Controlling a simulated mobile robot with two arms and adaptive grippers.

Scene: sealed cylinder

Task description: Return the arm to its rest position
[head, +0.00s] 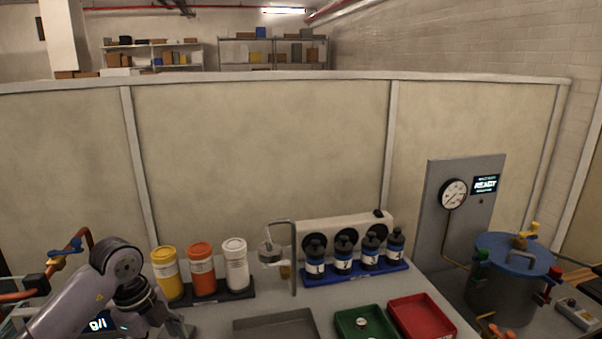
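My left arm comes in at the lower left, bent, its wrist pointing down to the bottom edge. The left gripper (178,327) is low beside the jar rack and partly cut off; its fingers cannot be made out. My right gripper is not seen. A grey cylinder vessel with a blue lid (515,253) stands at the right, with coloured clamps around its rim and a yellow fitting on top. A grey panel (437,225) behind it carries a round gauge (453,193) and a display (485,185) reading READY.
Yellow (166,273), orange (202,269) and white (236,264) jars stand close to my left gripper. Several dark bottles stand in a blue rack (356,274). A grey tray (275,326), a green tray (365,323) and a red tray (421,314) lie at the front.

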